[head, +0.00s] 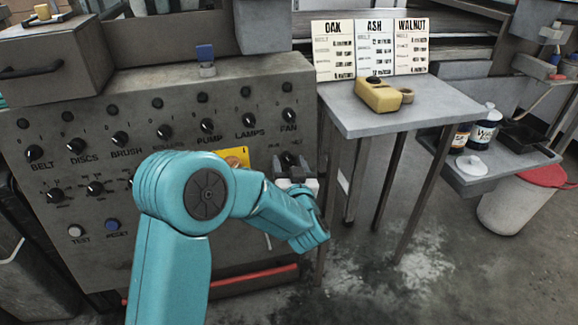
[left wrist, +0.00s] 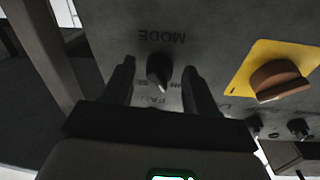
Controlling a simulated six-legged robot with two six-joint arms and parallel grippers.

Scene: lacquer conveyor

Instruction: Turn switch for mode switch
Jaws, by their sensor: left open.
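The mode switch (left wrist: 160,74) is a small dark knob on the grey panel, with the word MODE printed beside it, upside down in the left wrist view. My left gripper (left wrist: 158,67) is open, with one dark finger on each side of the knob and a visible gap on both sides. In the head view my left gripper (head: 296,180) is at the lower right part of the panel (head: 150,200), largely behind my teal arm. The mode knob is hard to make out there. My right gripper is in neither view.
An orange-brown rotary knob (left wrist: 279,80) on a yellow plate sits beside the mode switch. A row of dark knobs, including the fan knob (head: 289,115), runs above. A small grey table (head: 365,112) with a yellow device (head: 378,96) stands right of the panel.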

